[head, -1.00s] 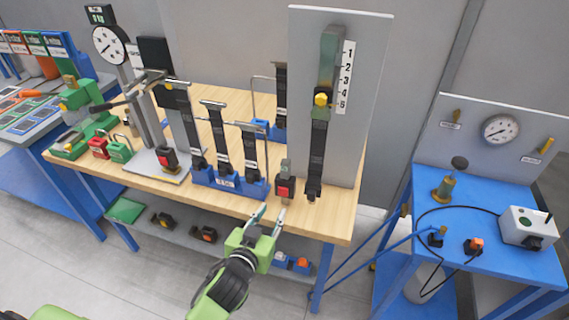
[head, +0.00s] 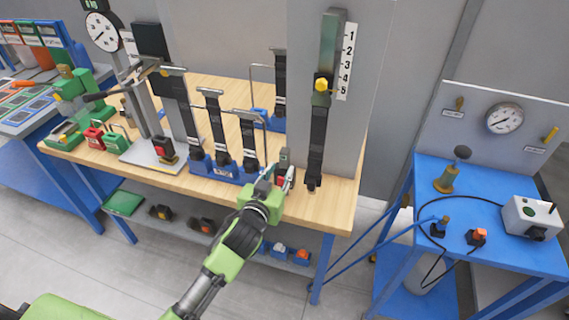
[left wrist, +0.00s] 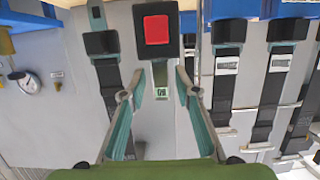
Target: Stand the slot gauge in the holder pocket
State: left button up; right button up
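A small upright piece with a grey plate and a black block bearing a red square, which I take for the slot gauge (head: 284,158), stands near the table's front edge. In the left wrist view its red-faced block (left wrist: 157,30) is at the top, with a narrow labelled grey part below it. My left gripper (head: 277,180) is in front of it. In the left wrist view the open fingers (left wrist: 162,88) lie either side of the narrow part, with visible gaps. A blue holder (head: 222,170) carries black upright pieces just left. I cannot tell which pocket is meant. The right gripper is not in view.
A tall grey panel (head: 375,70) with a black strap-like piece (head: 317,140) stands close on the right. A grey stand base (head: 150,155) is further left on the wooden table. A blue table (head: 480,240) with a gauge is at right.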

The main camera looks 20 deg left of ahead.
aim_at(280, 156)
pick_arm(q)
jog(key=shift+w+f, duration=0.1)
jog(key=shift+w, duration=0.3)
dwell(0.4)
grip_shut()
jog(key=shift+r+p, duration=2.9)
jog(key=shift+r, duration=0.15)
jog(key=shift+s, duration=0.1)
jog(key=shift+s+p, duration=0.7)
jog(key=shift+s, duration=2.2)
